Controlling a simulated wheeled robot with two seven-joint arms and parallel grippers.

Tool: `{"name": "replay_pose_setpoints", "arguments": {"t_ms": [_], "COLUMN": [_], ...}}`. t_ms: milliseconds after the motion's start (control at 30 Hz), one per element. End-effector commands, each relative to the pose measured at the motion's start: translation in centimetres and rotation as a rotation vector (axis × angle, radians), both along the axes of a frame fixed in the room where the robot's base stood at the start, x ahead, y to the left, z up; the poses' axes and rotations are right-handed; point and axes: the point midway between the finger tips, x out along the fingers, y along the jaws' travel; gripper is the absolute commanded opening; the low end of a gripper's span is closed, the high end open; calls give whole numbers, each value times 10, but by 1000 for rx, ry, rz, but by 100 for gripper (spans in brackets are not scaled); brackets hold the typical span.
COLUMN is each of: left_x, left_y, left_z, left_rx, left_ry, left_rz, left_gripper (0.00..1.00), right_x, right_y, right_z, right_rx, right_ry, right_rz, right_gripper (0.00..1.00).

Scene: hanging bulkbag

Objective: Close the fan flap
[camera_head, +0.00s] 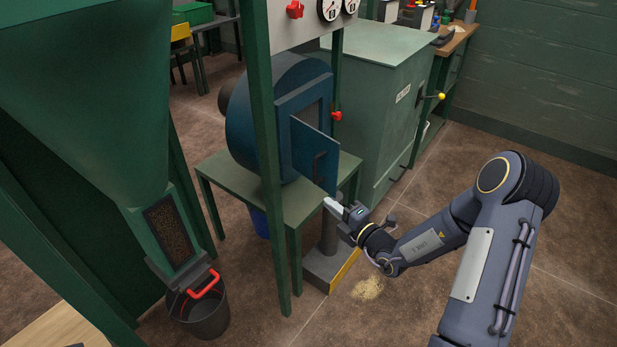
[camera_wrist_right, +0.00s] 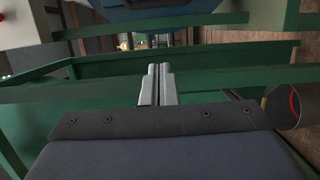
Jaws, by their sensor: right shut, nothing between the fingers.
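The fan flap (camera_head: 315,155) is a flat blue door with a dark handle (camera_head: 319,167). It stands swung open from the square opening (camera_head: 312,100) on the blue fan housing (camera_head: 262,120). My right gripper (camera_head: 329,202) is at the lower edge of the flap in the head view; I cannot tell if it touches. Its two pale fingers (camera_wrist_right: 158,84) are together and empty in the right wrist view. The flap cannot be made out in that view. My left gripper is not in view.
A green frame post (camera_head: 268,160) stands in front of the fan table (camera_head: 233,172). A green cabinet (camera_head: 385,75) is behind the flap. Floor at right is open beyond my arm.

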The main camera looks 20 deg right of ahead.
Motion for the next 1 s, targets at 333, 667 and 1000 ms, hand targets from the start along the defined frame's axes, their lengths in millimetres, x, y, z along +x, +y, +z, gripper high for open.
{"name": "replay_pose_setpoints", "arguments": {"t_ms": [333,667,1000], "left_x": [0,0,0], "left_y": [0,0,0], "left_z": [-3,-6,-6], "left_rx": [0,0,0], "left_ry": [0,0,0], "left_rz": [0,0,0], "left_gripper": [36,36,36], "right_x": [53,103,114], "right_y": [25,23,9], "right_z": [0,1,1], "right_rx": [1,-3,-1], "right_ry": [-2,-3,1], "right_rz": [2,-3,0], "right_gripper": [0,0,0]}}
